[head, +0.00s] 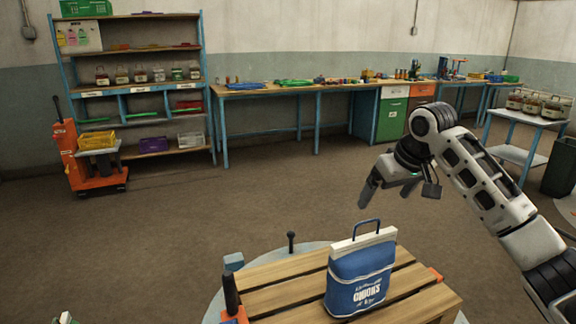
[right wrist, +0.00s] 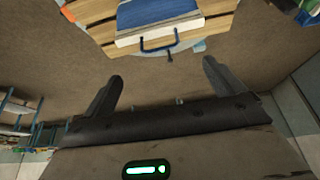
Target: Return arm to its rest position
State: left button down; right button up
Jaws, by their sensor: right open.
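My right gripper (head: 384,194) is open and empty. It hangs in the air above and behind the blue sack, apart from it. Its two spread fingers also show in the right wrist view (right wrist: 160,80). My left gripper is not clearly visible.
A blue-framed shelf (head: 140,75) with jars and bins stands at the back left, beside an orange lift truck (head: 82,160). A long workbench (head: 290,88) lines the back wall. A small table (head: 515,150) with jars stands at right. The middle floor is clear.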

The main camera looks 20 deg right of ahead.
jog(key=s+a+f+n+g, duration=0.1)
jog(key=s+a+f+n, duration=0.1)
jog(key=s+a+f, duration=0.45)
jog(key=s+a+f+n, duration=0.1)
jog(key=s+a+f, duration=0.3)
jog(key=a+f, duration=0.55)
jog(key=s+a+f+m, duration=0.1)
jog(key=s+f, duration=0.3)
jog(key=s, duration=0.6)
jog(key=s+a+f+m, duration=0.1)
jog(key=s+f, duration=0.2)
jog(key=s, duration=0.8)
jog(key=w+a+f+t+y, duration=0.2)
jog(key=w+a+f+t, duration=0.2)
jog(key=f, duration=0.5)
jog(key=shift+w+a+n+t, duration=0.4)
jog(key=shift+w+t, duration=0.4)
jog(key=shift+t, duration=0.3)
